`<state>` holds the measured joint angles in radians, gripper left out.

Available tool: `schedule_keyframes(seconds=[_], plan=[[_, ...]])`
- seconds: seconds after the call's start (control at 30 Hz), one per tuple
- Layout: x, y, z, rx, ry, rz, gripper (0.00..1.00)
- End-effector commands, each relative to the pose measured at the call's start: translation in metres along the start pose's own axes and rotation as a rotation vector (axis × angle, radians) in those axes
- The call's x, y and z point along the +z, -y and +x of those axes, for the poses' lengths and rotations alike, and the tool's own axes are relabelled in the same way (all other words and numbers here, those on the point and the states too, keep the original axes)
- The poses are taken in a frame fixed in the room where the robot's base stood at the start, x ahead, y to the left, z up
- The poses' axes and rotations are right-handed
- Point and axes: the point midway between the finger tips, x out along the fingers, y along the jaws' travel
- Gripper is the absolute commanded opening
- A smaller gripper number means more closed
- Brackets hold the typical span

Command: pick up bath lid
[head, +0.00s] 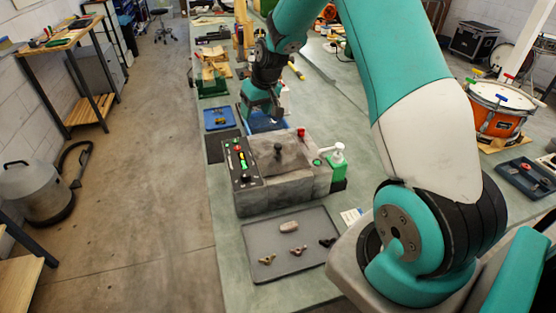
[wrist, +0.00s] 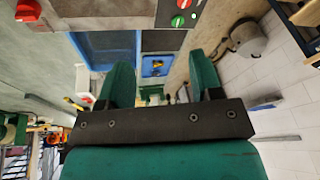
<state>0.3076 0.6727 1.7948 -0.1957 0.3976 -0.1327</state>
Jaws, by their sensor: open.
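The bath (head: 285,192) is a grey box on the bench, with a control panel (head: 240,160) of coloured buttons along its left side. Its grey lid (head: 262,142) lies on top, with a dark knob (head: 278,150) standing near the middle. My gripper (head: 264,112) is beyond the bath in the head view, above a blue tray, apart from the lid. In the wrist view my gripper (wrist: 162,78) shows two spread green fingers with nothing between them. The panel's edge with its red and green knobs (wrist: 180,20) shows at the top there; the lid's knob is not visible.
A green bottle with a white pump (head: 338,170) stands right beside the bath. A grey tray (head: 262,228) with small parts lies in front. A small blue tray (head: 219,117) is behind left. The floor left of the bench is open.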

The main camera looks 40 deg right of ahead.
Motion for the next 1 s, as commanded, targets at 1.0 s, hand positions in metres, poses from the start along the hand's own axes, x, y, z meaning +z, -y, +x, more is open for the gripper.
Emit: schedule_keyframes(seconds=[1.0], plan=[[0.063, -0.037, -0.002, -0.094, 0.339, -1.237, 0.59]])
